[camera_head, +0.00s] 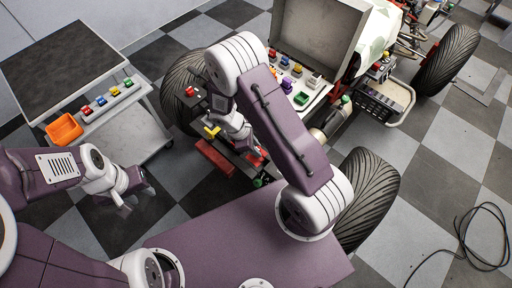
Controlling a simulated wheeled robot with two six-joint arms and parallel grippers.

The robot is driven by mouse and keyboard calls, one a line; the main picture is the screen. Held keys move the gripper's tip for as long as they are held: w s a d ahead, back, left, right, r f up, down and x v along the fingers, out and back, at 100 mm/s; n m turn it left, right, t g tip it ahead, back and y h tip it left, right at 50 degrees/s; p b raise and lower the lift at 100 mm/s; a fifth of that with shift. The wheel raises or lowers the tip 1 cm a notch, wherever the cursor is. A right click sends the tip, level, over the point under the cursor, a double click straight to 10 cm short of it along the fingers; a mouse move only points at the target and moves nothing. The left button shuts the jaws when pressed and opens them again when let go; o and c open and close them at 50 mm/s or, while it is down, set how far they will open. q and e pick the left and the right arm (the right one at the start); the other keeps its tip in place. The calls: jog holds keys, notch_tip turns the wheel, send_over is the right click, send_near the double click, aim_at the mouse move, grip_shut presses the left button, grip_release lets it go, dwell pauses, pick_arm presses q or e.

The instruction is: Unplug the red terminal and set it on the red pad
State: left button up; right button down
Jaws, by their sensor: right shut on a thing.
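My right gripper (246,145) is low beside the front of the quad, at the end of its bent arm. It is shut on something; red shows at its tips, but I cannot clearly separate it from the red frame. Small coloured blocks stand on the quad's light tray, with a red one (272,52) at the far left end. On the cart's front ledge is a row of small coloured spots, and the red one (87,110), seemingly the red pad, is nearest the orange bin. My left gripper (127,203) hangs empty over the floor, its fingers apart.
The cart (60,62) with a dark top stands at the left, and the orange bin (64,129) sits on its ledge. The quad's tyres (368,190) and red bars crowd the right gripper. A black cable (462,245) lies on the checkered floor at right.

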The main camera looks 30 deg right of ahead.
jog(key=shift+f+b, duration=0.4)
jog(key=shift+f, duration=0.2)
jog(key=c, duration=1.1)
grip_release()
jog(key=shift+r, duration=0.1)
jog(key=shift+r, duration=0.1)
jog(key=p+v, duration=0.2)
jog(key=v, duration=0.7)
